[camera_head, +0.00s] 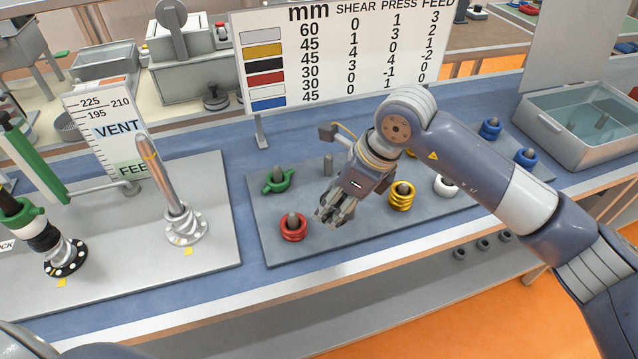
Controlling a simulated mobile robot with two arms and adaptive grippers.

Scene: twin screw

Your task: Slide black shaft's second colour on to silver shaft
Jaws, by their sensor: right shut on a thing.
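The silver shaft (157,178) stands slightly tilted on the pale left board, with a silver flanged base (186,228). The black shaft (17,148) is at the far left edge, partly cut off. Green (22,211), white and black (46,238) pieces sit on it above a black-and-white flange (67,260). My right gripper (335,210) is over the grey board, between the red rings (293,232) and gold rings (402,201). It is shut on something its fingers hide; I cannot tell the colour. My left gripper is not in view.
Blue rings (526,158) stand farther right near a bin (580,135). The chart (340,60) and VENT sign (105,128) stand behind.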

